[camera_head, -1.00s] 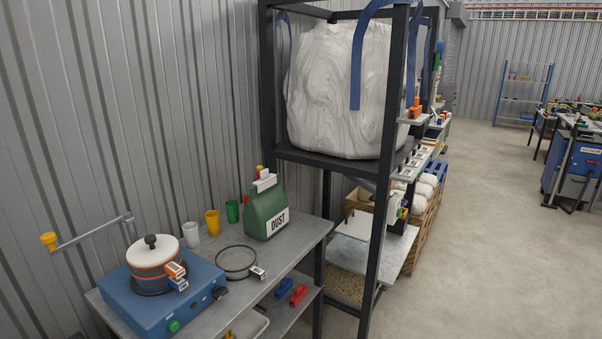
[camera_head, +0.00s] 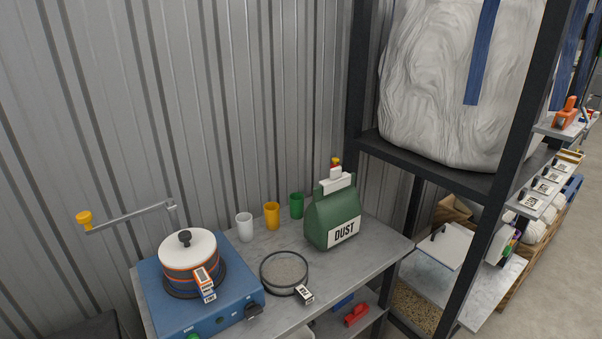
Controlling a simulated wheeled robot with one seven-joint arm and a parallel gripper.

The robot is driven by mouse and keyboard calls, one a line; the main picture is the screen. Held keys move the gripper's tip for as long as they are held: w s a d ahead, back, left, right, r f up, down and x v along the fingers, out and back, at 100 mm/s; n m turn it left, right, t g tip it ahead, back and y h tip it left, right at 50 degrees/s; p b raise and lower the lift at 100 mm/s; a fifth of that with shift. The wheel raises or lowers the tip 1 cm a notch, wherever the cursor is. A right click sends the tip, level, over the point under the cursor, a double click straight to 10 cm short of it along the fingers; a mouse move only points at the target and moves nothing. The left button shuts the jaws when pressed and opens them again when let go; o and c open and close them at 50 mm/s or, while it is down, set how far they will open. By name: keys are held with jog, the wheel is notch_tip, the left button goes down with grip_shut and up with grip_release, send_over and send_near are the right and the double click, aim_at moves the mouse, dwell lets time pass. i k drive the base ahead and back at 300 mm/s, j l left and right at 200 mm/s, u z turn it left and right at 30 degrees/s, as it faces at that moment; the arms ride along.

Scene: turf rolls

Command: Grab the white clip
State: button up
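A white clip (camera_head: 338,184) sits along the top of a green bag (camera_head: 333,222) labelled DUST. The bag stands upright at the right part of the grey bench. A smaller white piece with a red and yellow top shows just above the clip; I cannot tell whether it is joined to it. My gripper is not in view.
The bench (camera_head: 371,256) also holds a round sieve (camera_head: 284,272), white, yellow and green cups (camera_head: 272,215), and a pot (camera_head: 189,258) on a blue burner unit (camera_head: 205,302). A dark frame (camera_head: 500,230) with a big white sack (camera_head: 450,95) stands right of the bench.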

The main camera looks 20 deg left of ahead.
aim_at(337, 179)
jog(key=i+j+u, duration=0.1)
jog(key=i+u, duration=0.2)
jog(key=u, duration=0.15)
jog(key=i+u, duration=0.3)
jog(key=u, duration=0.15)
jog(key=i+u, duration=0.3)
jog(key=u, duration=0.15)
jog(key=i+l+u, duration=0.15)
jog(key=i+u, duration=0.25)
